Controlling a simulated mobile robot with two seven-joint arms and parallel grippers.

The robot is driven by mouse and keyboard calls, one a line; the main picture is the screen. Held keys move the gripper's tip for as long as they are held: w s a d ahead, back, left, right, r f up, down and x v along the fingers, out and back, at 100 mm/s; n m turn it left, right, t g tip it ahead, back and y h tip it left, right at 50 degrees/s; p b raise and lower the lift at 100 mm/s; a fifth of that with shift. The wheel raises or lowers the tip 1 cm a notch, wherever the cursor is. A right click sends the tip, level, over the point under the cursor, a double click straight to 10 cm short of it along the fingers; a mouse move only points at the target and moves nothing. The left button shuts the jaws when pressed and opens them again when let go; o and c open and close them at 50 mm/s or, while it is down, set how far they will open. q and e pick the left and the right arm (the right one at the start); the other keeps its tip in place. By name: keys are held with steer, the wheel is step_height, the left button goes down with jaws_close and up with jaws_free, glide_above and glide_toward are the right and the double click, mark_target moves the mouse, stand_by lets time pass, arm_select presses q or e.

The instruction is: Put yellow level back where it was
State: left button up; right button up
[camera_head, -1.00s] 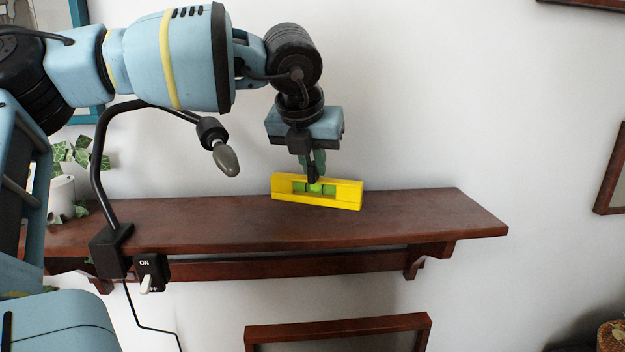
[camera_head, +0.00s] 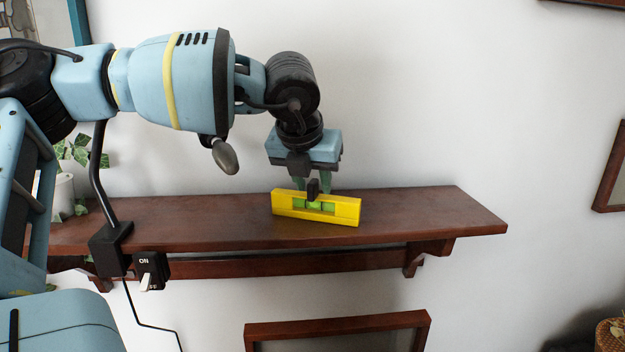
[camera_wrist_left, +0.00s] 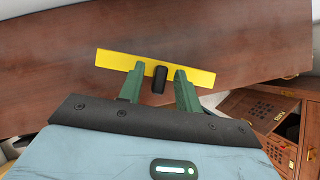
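The yellow level (camera_head: 290,208) with a green vial stands on the brown wall shelf (camera_head: 420,213), right of its middle. A black grip (camera_head: 313,188) rises from its back. My left gripper (camera_head: 312,184) is just above the level, with its green fingers spread on either side of the grip. In the left wrist view, the two fingertips (camera_wrist_left: 159,78) stand apart, with gaps to the black grip between them. The level (camera_wrist_left: 112,59) runs across beyond them on the shelf (camera_wrist_left: 50,75). My right gripper is not in view.
A lamp clamp (camera_head: 110,247) with a black arm and a switch box (camera_head: 151,270) is fixed at the shelf's front left. A leafy plant in a white pot (camera_head: 62,197) stands at the left end. The shelf's right part is bare. A frame (camera_head: 338,327) hangs below.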

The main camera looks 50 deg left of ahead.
arm_select(q)
steer(key=shift+s+r, duration=0.1)
steer(key=shift+r, duration=0.5)
steer(key=v, duration=1.1)
steer(key=shift+s+d, duration=0.1)
